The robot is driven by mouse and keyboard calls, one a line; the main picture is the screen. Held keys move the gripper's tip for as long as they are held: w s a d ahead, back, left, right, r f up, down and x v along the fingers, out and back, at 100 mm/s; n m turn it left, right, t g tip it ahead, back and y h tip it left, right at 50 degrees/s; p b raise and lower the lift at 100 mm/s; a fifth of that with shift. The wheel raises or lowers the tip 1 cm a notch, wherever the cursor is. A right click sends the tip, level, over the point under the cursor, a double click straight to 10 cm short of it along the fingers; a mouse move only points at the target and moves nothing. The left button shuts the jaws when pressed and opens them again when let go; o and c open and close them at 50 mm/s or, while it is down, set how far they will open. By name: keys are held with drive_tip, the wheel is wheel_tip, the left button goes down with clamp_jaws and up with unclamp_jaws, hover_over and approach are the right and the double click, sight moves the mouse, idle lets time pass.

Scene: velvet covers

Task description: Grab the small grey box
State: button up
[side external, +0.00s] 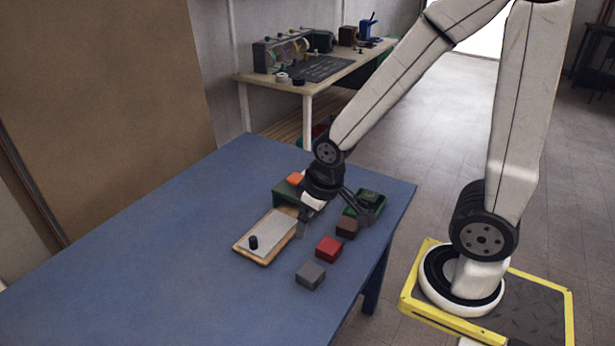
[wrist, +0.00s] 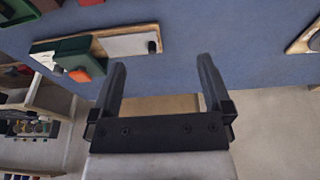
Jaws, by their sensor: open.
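The small grey box (side external: 311,275) sits on the blue table, near its front right edge, in the side external view. It is the nearest to the camera in a row with a red box and a brown box. I cannot make it out for sure in the wrist view. My gripper (side external: 335,222) is open above the table, farther back than the grey box and apart from it, near the brown box. In the wrist view my gripper (wrist: 161,62) has its two fingers spread, with nothing held between them.
The red box (side external: 329,249) and brown box (side external: 347,228) stand behind the grey one. A green tray (side external: 376,210) lies farther back. A wooden board (side external: 241,250) with a grey plate and black knob lies left. The blue table (side external: 130,260) is clear at left.

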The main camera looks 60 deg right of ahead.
drive_tip(key=f+n, duration=0.1)
drive_tip(key=n+g, duration=0.2)
drive_tip(key=n, duration=1.3)
hover_over(311, 271)
wheel_tip(311, 271, down, 14)
drive_tip(key=shift+w+f, duration=0.1)
drive_tip(key=shift+f, duration=0.05)
drive_tip(key=shift+d+f+n+g, duration=0.1)
drive_tip(key=shift+f+n+g, duration=0.2)
drive_tip(key=shift+f+n, duration=0.25)
drive_tip(key=shift+f, duration=0.15)
drive_tip(key=shift+f, duration=1.15)
drive_tip(key=shift+f, duration=0.15)
drive_tip(key=shift+f, duration=2.45)
